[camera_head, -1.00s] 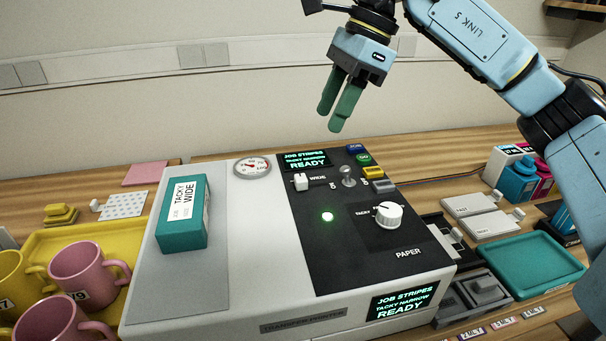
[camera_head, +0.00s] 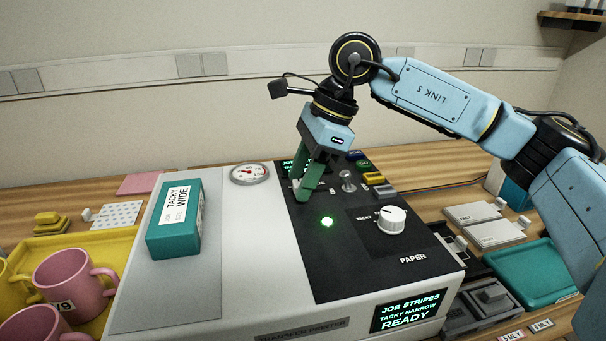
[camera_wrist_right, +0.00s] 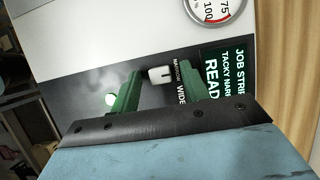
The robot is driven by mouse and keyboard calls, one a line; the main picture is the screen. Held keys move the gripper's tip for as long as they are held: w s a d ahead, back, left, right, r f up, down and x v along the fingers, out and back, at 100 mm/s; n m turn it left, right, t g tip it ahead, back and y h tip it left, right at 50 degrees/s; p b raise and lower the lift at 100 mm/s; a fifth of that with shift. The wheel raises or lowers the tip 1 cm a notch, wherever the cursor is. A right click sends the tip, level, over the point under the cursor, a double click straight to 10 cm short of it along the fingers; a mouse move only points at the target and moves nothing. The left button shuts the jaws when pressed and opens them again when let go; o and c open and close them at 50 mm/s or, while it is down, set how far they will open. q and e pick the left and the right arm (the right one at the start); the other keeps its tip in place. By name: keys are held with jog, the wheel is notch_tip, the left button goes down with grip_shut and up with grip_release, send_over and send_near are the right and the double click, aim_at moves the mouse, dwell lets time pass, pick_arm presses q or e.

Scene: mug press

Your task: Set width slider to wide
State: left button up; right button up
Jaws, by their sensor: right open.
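In the head view the right gripper (camera_head: 304,190) points down at the panel and hides most of the slider. The front display (camera_head: 408,308) reads JOB STRIPES, TACKY NARROW, READY. My left gripper is not in view.
A toggle switch (camera_head: 347,181) and a white PAPER knob (camera_head: 391,220) stand right of the gripper. A teal TACKY WIDE box (camera_head: 174,220) lies on the printer's grey left part. A gauge (camera_head: 249,173) is at the back. Pink mugs (camera_head: 75,280) stand at left.

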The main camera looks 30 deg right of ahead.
aim_at(318, 191)
grip_shut()
jog(key=d, duration=0.2)
jog(key=s+d, duration=0.1)
jog(key=d, duration=0.1)
jog(key=shift+a, duration=0.1)
grip_release()
